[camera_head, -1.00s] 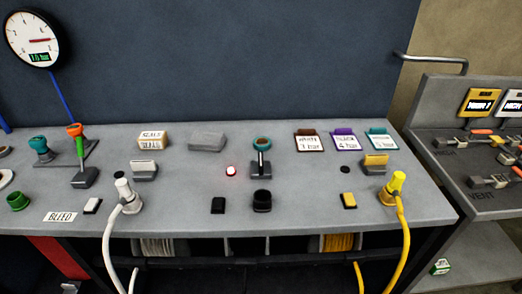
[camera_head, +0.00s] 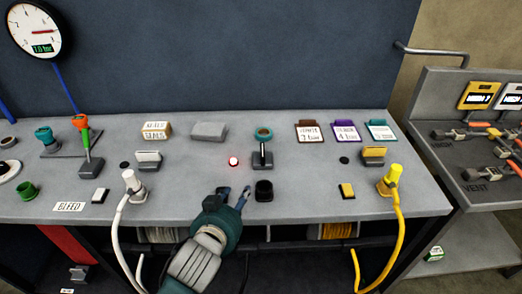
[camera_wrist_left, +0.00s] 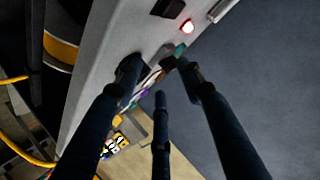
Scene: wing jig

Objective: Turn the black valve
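The black valve appears to be the dark upright lever (camera_head: 262,158) with a teal ring on top, in the middle of the bench in the head view. My left gripper (camera_head: 235,193) is at the bench's front edge, nearer than the valve and to its left. Its fingers are spread and empty, beside the black socket (camera_head: 264,190). In the left wrist view my left gripper's fingers (camera_wrist_left: 158,75) are apart. A teal part (camera_wrist_left: 180,50) shows past one fingertip. The fingers hide most of the valve there. My right gripper is not in view.
A lit red lamp (camera_head: 233,161) is left of the valve. A white-hose plug (camera_head: 133,183) and a yellow-hose plug (camera_head: 391,180) stand on either side. A grey block (camera_head: 209,131) and several label cards (camera_head: 345,131) lie behind.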

